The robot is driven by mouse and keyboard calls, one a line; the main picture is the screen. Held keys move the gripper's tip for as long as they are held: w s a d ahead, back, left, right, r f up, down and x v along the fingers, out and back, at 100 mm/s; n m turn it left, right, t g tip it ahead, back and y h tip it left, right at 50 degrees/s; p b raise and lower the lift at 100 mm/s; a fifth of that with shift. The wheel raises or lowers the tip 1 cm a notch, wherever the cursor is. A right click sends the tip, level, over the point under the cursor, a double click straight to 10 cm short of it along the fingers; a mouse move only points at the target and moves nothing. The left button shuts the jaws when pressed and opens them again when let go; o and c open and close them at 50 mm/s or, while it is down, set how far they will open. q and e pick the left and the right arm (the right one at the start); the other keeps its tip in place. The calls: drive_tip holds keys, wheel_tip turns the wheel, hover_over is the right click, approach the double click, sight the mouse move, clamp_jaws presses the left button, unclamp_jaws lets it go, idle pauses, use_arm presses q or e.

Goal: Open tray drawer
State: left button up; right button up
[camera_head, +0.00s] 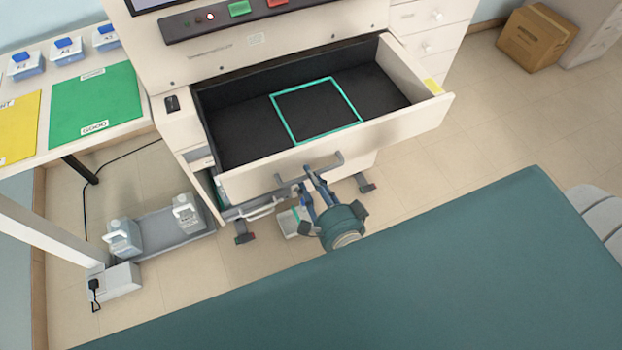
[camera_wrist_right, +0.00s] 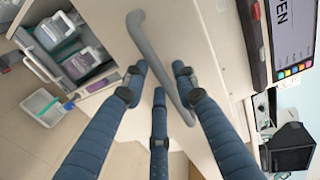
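The tray drawer (camera_head: 330,150) is pulled out from the white machine, with its dark inside and a teal square outline on its floor visible. Its grey bar handle (camera_head: 338,160) is on the front panel; it also shows in the wrist view (camera_wrist_right: 150,45). My right gripper (camera_head: 312,182) is at the handle, just in front of the drawer. In the wrist view its blue fingers (camera_wrist_right: 160,75) are spread, with the handle bar passing between them and gaps visible; contact is unclear. My left gripper is not in view.
A lower compartment with bottles (camera_wrist_right: 75,45) lies below the drawer. White jugs (camera_head: 122,236) stand on a low grey tray at the left. A side table (camera_head: 150,115) bears green and yellow mats. A cardboard box (camera_head: 537,38) is at the back right. Floor right of the drawer is clear.

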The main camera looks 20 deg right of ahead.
drive_tip(key=v, duration=1.2)
idle(0.5)
